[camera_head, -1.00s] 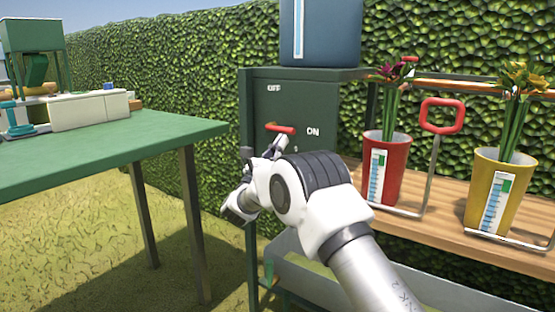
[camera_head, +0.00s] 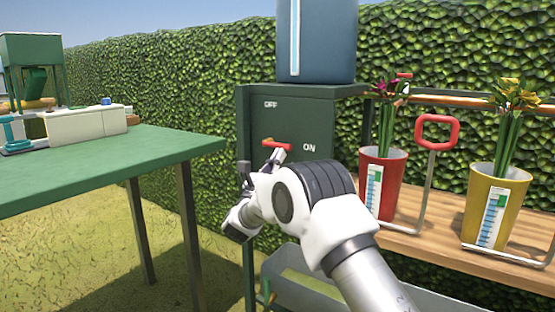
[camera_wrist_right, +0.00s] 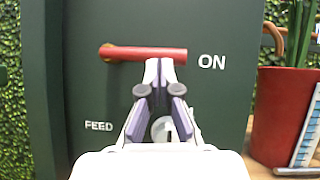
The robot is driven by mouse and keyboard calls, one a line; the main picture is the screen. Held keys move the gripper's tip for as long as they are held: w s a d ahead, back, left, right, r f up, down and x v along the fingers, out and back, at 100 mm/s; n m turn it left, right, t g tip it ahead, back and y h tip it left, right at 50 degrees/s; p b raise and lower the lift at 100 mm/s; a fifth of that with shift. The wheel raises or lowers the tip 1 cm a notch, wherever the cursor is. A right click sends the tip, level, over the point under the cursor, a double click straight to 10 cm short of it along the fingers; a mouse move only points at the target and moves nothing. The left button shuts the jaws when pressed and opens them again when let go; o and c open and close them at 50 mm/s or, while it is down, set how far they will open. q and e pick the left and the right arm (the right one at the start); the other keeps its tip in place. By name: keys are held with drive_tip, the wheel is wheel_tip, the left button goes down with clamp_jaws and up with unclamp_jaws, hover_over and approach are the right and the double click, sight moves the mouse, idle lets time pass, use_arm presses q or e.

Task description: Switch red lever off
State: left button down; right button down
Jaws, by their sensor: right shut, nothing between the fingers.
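The red lever (camera_head: 277,145) sits on the front of a dark green panel (camera_head: 318,121). It lies about level, pointing right towards the word ON, with OFF printed higher up. In the right wrist view the lever (camera_wrist_right: 146,53) runs from a brass-coloured pivot at its left end. My right gripper (camera_head: 274,158) is shut and empty. In the right wrist view its fingertips (camera_wrist_right: 159,66) are just below the lever's right half, at or very near its underside; I cannot tell if they touch. My left gripper is not in view.
A blue tank (camera_head: 316,40) stands on top of the panel. A red pot (camera_head: 381,185) and a yellow pot (camera_head: 494,212) with flowers stand on a wooden shelf (camera_head: 415,240) to the right. A green table (camera_head: 100,165) is at left. Grass is open between them.

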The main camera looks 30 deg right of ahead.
drive_tip(key=shift+r+n+t+y, duration=0.25)
drive_tip(key=shift+n+t+y, duration=0.05)
drive_tip(key=shift+n+t, duration=0.35)
drive_tip(key=r+n+t+y+p, duration=0.1)
drive_tip(key=n, duration=0.1)
drive_tip(key=n+t+y+p, duration=0.1)
drive_tip(key=n, duration=0.1)
drive_tip(key=r+n+t+y+p, duration=0.1)
drive_tip(key=n, duration=0.2)
drive_tip(key=shift+s+d+r+t+y, duration=0.15)
drive_tip(key=shift+s+r+t+y, duration=0.1)
drive_tip(key=shift+s+r+y, duration=0.1)
wheel_tip(320, 180, up, 5)
drive_tip(key=n+y+p, duration=0.8)
drive_tip(key=n+p, duration=0.6)
hover_over(280, 146)
drive_tip(key=w+a, duration=0.1)
drive_tip(key=a, duration=0.1)
drive_tip(key=shift+w+a+r+m+h, duration=0.1)
drive_tip(key=shift+w+a+m+h, duration=0.15)
drive_tip(key=shift+w, duration=0.15)
drive_tip(key=shift+w+p, duration=0.1)
drive_tip(key=shift+p, duration=0.2)
